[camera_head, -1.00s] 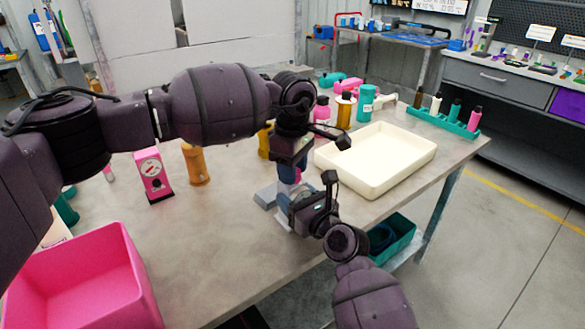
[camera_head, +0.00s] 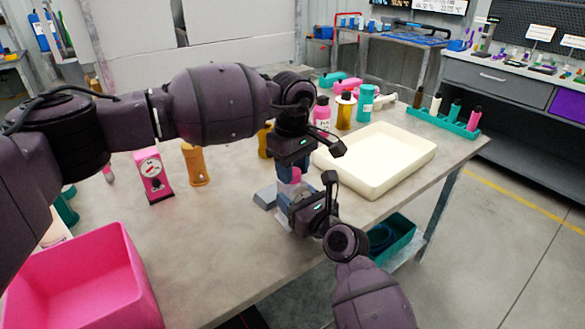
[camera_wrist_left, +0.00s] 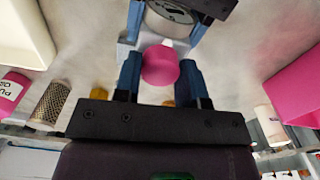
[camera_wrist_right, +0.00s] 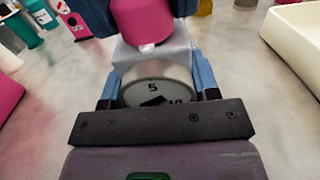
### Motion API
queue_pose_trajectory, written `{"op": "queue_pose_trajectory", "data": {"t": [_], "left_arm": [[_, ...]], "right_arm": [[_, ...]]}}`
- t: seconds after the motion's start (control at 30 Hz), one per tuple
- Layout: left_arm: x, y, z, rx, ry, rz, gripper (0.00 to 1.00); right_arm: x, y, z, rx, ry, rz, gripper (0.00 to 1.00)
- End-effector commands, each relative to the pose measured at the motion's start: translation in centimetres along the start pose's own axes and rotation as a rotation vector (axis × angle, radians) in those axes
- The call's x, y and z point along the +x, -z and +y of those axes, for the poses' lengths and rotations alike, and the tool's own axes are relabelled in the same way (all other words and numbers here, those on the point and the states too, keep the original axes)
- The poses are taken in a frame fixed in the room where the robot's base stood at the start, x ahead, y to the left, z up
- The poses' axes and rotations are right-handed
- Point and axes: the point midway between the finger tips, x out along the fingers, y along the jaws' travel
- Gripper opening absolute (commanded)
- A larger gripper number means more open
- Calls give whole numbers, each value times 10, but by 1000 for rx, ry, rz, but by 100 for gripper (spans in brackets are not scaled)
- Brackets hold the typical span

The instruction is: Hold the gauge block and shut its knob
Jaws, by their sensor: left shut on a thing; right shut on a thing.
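The gauge block is light grey with a round dial, seen in the right wrist view (camera_wrist_right: 155,55); its pink knob (camera_wrist_right: 143,20) is on top. In the head view the grey foot of the block (camera_head: 266,197) shows on the table, mostly hidden by my grippers. My left gripper (camera_head: 294,170) comes from above, its blue fingers shut on either side of the pink knob (camera_wrist_left: 160,65). My right gripper (camera_wrist_right: 155,90) is shut on the block from the near side, with the dial between its fingers. The dial's lower part is hidden.
A cream tray (camera_head: 376,187) lies right of the grippers. A pink bin (camera_head: 85,280) is at the near left. Bottles (camera_head: 344,112) stand behind. Bare table lies left of the block.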

Motion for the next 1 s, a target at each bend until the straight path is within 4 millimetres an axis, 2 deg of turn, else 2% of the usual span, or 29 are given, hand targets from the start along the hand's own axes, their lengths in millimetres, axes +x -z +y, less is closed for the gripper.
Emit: {"op": "queue_pose_trajectory", "data": {"t": [0.07, 0.1, 0.27, 0.53, 0.67, 0.77, 1.0], "left_arm": [[-1, 0, 0, 2, -1, 0, 14], [-1, 0, 0, 2, -1, 0, 41], [-1, 0, 0, 1, -1, 0, 63], [-1, 0, 0, 0, 0, 0, 63], [-8, 0, 0, 0, -1, 1, 63], [-22, 0, 0, -1, -3, 2, 63], [-68, 0, 1, 0, -3, 2, 63]], "right_arm": [[0, 0, 0, 1, -1, 1, 17], [0, 0, 0, 1, -1, 1, 17], [0, 0, 0, 0, -1, 1, 17], [0, 0, 0, 0, -1, 1, 17], [0, 0, 0, 0, -1, 1, 17], [0, 0, 0, 0, -1, 1, 17], [0, 0, 0, 0, 0, 1, 17]]}}
